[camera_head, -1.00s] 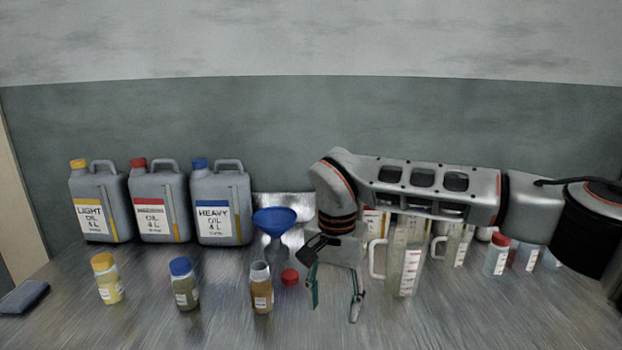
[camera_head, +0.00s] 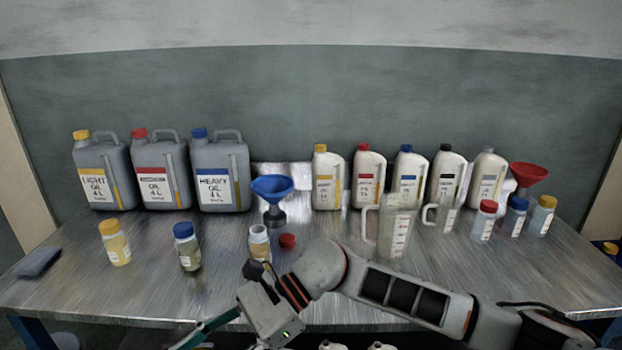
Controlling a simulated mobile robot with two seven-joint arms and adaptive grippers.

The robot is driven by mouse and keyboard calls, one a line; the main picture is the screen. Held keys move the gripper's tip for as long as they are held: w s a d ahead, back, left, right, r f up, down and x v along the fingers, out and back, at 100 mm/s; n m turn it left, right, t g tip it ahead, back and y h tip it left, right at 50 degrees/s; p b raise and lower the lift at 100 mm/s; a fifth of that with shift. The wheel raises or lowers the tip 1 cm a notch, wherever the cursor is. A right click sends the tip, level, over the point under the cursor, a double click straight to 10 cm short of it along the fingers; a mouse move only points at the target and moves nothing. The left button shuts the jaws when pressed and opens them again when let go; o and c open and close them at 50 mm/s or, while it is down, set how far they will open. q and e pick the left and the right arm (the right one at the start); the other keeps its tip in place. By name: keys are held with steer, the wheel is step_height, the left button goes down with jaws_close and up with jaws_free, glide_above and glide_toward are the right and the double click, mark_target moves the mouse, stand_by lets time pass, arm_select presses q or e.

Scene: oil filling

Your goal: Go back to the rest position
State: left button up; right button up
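My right arm (camera_head: 395,292) comes in from the right along the table's front edge. Its gripper (camera_head: 215,342) is low at the bottom of the view, pointing down and left, in front of the table edge. Its fingers look apart with nothing between them, though the lower finger is partly cut off by the frame. An uncapped small bottle (camera_head: 259,240) stands behind the wrist, its lower part partly hidden by it. A red cap (camera_head: 287,241) lies beside that bottle. My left gripper is not in view.
Three grey canisters (camera_head: 160,178), a blue funnel (camera_head: 272,188), several white oil bottles (camera_head: 366,182), measuring jugs (camera_head: 394,228) and a red funnel (camera_head: 528,173) stand on the table (camera_head: 80,285). Small capped bottles (camera_head: 115,245) stand at left and right. A dark pad (camera_head: 38,261) lies at far left.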

steer(key=w+r+m+t+y, duration=0.3)
steer(key=r+m+t+y, duration=0.45)
steer(key=m, duration=0.75)
steer(key=w+d+f+m+t+h+p, duration=0.1)
steer(key=w+d+f+m+t, duration=0.3)
steer(key=m, duration=0.4)
steer(key=w+d+f+m+t+h, duration=0.2)
steer(key=d+f+m+t, duration=0.1)
steer(key=d+m+t, duration=0.4)
steer(key=w+d+f+m+t+h+p, duration=0.1)
steer(key=w+d+f+m+t, duration=0.25)
steer(key=m, duration=0.55)
steer(key=s+d+f+m+h, duration=0.35)
steer(key=d+f+m, duration=0.3)
steer(key=f, duration=0.25)
steer(key=s+d+f+m+h, duration=0.2)
steer(key=d+f+m+h, duration=0.3)
steer(key=d+f, duration=0.25)
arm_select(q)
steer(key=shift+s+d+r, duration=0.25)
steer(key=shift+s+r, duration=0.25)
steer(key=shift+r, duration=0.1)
arm_select(e)
steer(key=s+d+f+m+g+h, duration=0.4)
steer(key=s+d+f+m, duration=0.2)
steer(key=s+d+f, duration=0.3)
steer(key=s+f, duration=0.3)
steer(key=shift+s+m, duration=0.15)
steer(key=shift+m, duration=0.2)
